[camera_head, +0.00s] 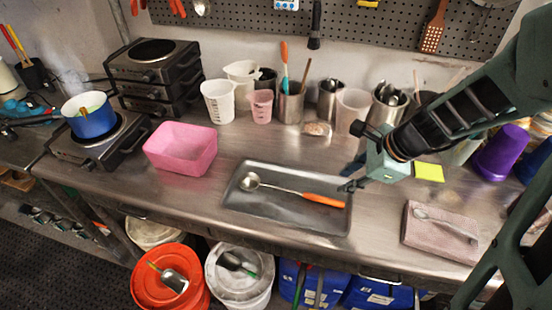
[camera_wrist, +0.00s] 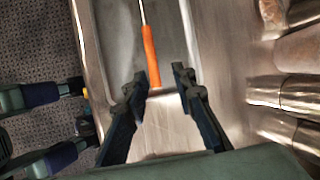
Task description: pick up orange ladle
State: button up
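The orange ladle lies in a shallow metal tray (camera_head: 250,211) on the steel counter. Its orange handle (camera_head: 323,200) points right and its metal bowl (camera_head: 250,181) is at the left. My gripper (camera_head: 348,186) is above the tray's right end, close to the handle's tip. In the wrist view, my gripper (camera_wrist: 156,88) is open and empty. The ladle's orange handle (camera_wrist: 150,56) reaches up to the gap between the fingertips, and its bowl is out of view there.
A pink bin (camera_head: 181,148) stands left of the tray. A folded cloth with a spoon (camera_head: 440,232) lies to the right. Measuring cups and metal canisters (camera_head: 290,105) line the back. A blue pot (camera_head: 89,115) sits on a burner at the left.

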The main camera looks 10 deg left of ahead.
aim_at(322, 198)
jog(key=shift+m+g, duration=0.3)
jog(key=shift+m, duration=0.2)
jog(key=x, duration=0.3)
jog(key=s+b+x, duration=0.1)
jog(key=x, duration=0.1)
jog(key=shift+s+a+f, duration=0.1)
jog(key=shift+a+f, duration=0.15)
jog(key=shift+f, duration=0.25)
jog(key=shift+a+b+x, duration=0.2)
jog(key=shift+b+x, duration=0.2)
jog(key=shift+x, duration=2.3)
jog(key=shift+r, duration=0.15)
jog(key=shift+c, duration=0.5)
grip_shut()
